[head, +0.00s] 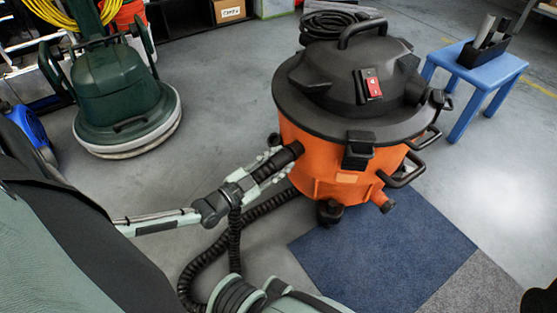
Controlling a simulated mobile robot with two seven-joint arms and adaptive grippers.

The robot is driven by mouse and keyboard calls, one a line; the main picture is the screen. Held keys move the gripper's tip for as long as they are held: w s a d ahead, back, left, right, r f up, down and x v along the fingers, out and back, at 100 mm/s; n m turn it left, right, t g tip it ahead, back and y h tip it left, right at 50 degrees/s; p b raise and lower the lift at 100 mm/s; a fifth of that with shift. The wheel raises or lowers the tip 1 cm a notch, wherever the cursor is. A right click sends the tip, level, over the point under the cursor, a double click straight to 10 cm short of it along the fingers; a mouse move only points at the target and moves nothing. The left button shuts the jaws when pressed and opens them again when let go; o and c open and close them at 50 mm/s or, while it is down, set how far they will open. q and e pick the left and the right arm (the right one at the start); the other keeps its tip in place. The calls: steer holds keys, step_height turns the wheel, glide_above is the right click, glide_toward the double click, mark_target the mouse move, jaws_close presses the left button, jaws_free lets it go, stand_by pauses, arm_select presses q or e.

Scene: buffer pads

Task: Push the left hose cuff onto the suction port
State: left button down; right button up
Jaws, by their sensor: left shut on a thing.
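The vacuum (310,165) has an orange drum and a dark lid, and stands upright at the middle of the head view. My left gripper (276,163) is shut around the black hose cuff (291,152), on the left side of the drum. The cuff points at the drum, and its front end meets the orange wall in the picture. The suction port is hidden behind the cuff, so I cannot tell how far the cuff is on it. A black ribbed hose (208,255) curves over the floor below my left arm. My right gripper is not in view.
A green floor machine (115,85) stands at the upper left. A blue stool (488,66) with a dark tray (484,52) stands at the right. A blue mat (385,255) lies before the vacuum. The grey floor between the floor machine and the vacuum is clear.

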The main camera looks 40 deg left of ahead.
arm_select(q)
steer(key=shift+w, duration=0.25)
stand_by(0.5)
steer(key=c, duration=0.9)
jaws_free()
steer(key=shift+s, duration=0.15)
steer(key=v, duration=1.1)
steer(key=shift+s, duration=0.35)
